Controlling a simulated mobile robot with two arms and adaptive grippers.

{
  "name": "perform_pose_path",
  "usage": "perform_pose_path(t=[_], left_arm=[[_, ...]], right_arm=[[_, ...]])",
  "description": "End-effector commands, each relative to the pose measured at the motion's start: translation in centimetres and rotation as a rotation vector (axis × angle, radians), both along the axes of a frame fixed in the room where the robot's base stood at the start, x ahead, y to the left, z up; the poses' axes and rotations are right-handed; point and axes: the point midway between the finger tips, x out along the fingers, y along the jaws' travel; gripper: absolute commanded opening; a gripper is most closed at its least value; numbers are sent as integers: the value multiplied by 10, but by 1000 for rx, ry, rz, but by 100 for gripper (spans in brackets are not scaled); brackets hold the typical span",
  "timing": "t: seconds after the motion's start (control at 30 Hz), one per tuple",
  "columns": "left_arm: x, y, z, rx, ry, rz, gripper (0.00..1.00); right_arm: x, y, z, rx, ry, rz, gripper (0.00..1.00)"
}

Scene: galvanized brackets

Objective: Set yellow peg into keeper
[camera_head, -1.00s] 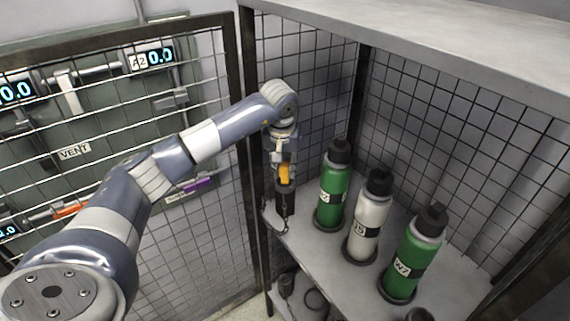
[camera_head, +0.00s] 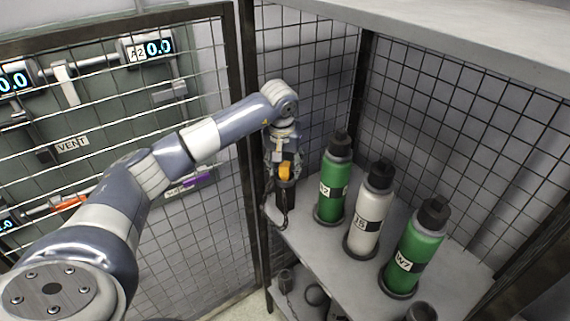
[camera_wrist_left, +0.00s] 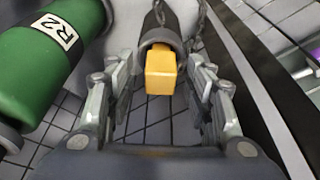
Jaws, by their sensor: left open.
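The yellow peg (camera_head: 285,172) shows as a small block at the top of the dark keeper (camera_head: 285,196) at the shelf's left corner. In the left wrist view the peg (camera_wrist_left: 161,72) stands at the mouth of the dark cylindrical keeper (camera_wrist_left: 158,32); how deep it sits is hidden. A chain hangs beside the keeper. My left gripper (camera_head: 284,165) is just above and around the peg. In the left wrist view its fingers (camera_wrist_left: 163,100) are spread open on either side, apart from the peg. My right gripper is not in view.
A green bottle (camera_head: 334,190) labelled R2 in the wrist view (camera_wrist_left: 45,65) stands close beside the gripper. A white bottle (camera_head: 370,215) and another green bottle (camera_head: 416,250) stand further right on the grey shelf (camera_head: 320,258). Wire mesh (camera_head: 310,100) closes the back.

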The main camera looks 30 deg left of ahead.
Motion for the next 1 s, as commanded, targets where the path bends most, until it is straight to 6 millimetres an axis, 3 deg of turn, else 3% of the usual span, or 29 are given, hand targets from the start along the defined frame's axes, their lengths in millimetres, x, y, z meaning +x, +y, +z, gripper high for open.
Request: perform_pose_path(t=[0.17,0.6,0.8,1.0], left_arm=[[-2,-2,15,0,-3,-1,48],[-24,-10,99,1,-5,0,48],[-29,-12,114,1,-2,1,48],[-30,-12,116,0,0,1,48]], right_arm=[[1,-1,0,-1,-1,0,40],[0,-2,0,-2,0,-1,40],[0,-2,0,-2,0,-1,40],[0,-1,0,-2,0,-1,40]])
